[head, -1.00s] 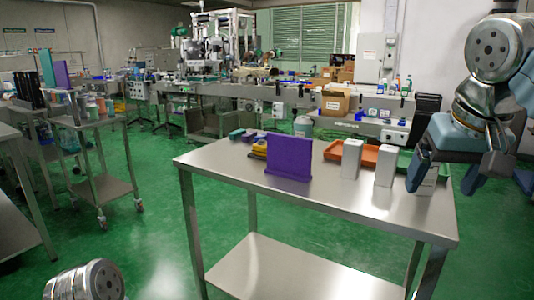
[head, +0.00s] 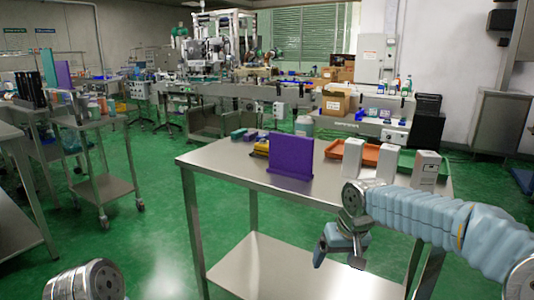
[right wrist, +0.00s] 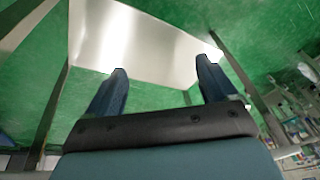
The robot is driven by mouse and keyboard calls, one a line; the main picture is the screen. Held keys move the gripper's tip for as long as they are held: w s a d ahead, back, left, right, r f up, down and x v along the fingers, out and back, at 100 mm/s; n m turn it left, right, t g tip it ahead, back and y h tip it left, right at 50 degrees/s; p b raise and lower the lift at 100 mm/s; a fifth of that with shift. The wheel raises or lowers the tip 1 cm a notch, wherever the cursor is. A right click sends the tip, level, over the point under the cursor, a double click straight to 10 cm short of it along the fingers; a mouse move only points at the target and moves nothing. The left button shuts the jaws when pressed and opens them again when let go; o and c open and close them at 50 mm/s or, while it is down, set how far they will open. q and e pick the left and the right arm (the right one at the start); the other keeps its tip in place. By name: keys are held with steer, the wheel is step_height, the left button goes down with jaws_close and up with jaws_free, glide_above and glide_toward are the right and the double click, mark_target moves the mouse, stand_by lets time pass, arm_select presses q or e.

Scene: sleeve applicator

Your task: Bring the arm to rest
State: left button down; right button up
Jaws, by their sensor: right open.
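My right gripper (head: 338,258) is in front of the near edge of the steel table (head: 235,170), low at the right of the head view. Its arm comes in from the right. The gripper is open and nothing shows between its fingers. In the right wrist view both fingers of the gripper (right wrist: 162,68) stand apart, with a bare steel surface and green floor beyond. Only a round metal part of my left arm shows at the bottom left of the head view. My left gripper is out of view.
On the table stand a purple panel (head: 290,157), three white cartons (head: 352,158), an orange tray (head: 359,146) and small coloured items (head: 261,148) at its back left. The lower shelf (head: 290,270) looks bare. A steel trolley (head: 105,187) stands at the left on open green floor.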

steer(key=s+a+f+g+y, duration=0.1)
steer(key=s+a+f, duration=0.15)
steer(key=f, duration=1.35)
steer(key=s+a+f+m+g+y, duration=0.1)
steer(key=s+a+f+m+y, duration=0.1)
steer(key=s+f, duration=1.8)
step_height(320, 180, down, 2)
steer(key=shift+a+f+m, duration=0.25)
steer(key=shift+a+m, duration=0.15)
steer(key=shift+a, duration=0.35)
